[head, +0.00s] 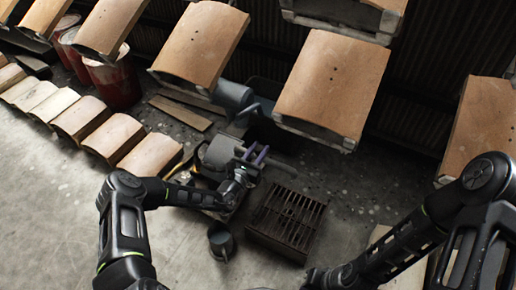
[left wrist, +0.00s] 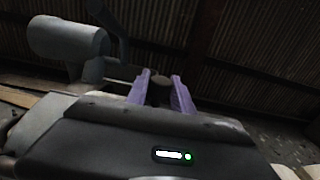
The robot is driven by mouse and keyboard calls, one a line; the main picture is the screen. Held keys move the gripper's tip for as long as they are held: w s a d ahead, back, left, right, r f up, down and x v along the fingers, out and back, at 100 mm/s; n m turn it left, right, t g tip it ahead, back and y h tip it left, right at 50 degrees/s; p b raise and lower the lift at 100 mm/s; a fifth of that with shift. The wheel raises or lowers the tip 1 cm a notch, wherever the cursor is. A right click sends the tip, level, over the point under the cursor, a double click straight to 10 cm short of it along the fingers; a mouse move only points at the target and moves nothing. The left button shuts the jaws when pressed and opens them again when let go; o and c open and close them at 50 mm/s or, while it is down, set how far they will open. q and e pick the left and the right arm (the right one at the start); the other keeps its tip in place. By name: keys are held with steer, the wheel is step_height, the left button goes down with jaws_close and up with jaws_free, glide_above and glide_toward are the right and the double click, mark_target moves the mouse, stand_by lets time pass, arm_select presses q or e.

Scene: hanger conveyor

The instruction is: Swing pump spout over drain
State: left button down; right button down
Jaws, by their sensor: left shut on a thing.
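The grey pump (head: 220,155) stands on the floor near the middle of the head view. Its grey spout (head: 280,166) points right, with its end up and behind the drain grate. The dark slatted drain grate (head: 288,218) lies to the right of the pump. My left gripper (head: 256,155), with purple fingers, is shut on the spout. In the left wrist view the purple fingers (left wrist: 160,92) straddle a dark rounded part of the spout; the contact is partly hidden. My right arm's dark end (head: 320,277) is at the bottom edge; its fingers cannot be made out.
A dark bucket (head: 220,240) stands in front of the pump, left of the grate. Curved tan tiles hang overhead, such as one hanging tile (head: 332,82), and more lie in a row at left. Red drums (head: 115,80) and planks (head: 180,112) are behind. Floor at front left is clear.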

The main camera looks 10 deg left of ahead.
arm_select(q)
steer(key=shift+w+r, duration=0.1)
steer(key=c, duration=1.1)
jaws_free()
steer(key=p+v, duration=0.2)
steer(key=v, duration=0.5)
steer(key=shift+s, duration=0.35)
